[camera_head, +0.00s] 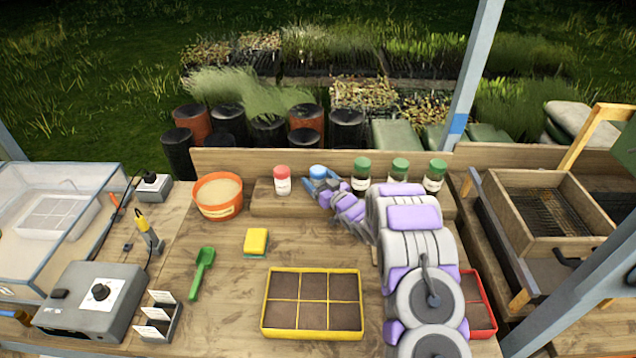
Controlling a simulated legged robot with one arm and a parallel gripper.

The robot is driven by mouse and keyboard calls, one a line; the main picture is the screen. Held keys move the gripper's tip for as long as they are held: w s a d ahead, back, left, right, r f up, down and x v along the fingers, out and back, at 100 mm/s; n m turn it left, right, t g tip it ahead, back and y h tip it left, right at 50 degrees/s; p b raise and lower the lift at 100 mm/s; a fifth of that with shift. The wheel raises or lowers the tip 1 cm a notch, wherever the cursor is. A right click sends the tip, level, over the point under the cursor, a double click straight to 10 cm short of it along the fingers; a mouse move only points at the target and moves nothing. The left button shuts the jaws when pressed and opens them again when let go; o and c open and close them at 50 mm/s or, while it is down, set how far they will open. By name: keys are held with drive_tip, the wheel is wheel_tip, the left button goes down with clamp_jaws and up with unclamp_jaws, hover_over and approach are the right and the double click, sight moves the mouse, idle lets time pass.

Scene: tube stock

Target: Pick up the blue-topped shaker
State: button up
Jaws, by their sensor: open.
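The blue-topped shaker (318,172) stands on a low wooden riser at the back of the bench, between the red-topped shaker (282,182) on its left and the green-topped shakers on its right. Its blue cap shows; most of its body is hidden behind my gripper. My gripper (318,184) reaches in from the right, with its blue fingers open close around or in front of the shaker. I cannot tell whether the fingers touch it.
Green-topped shakers (362,175) stand just right of my gripper. An orange tub (218,196) is at the left. A yellow sponge (256,241), a green scoop (202,272) and a yellow-rimmed seed tray (312,334) lie in front. Bare bench lies between sponge and riser.

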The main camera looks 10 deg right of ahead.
drive_tip(key=c, duration=1.2)
drive_tip(key=shift+o, duration=0.2)
drive_tip(key=shift+r, duration=0.15)
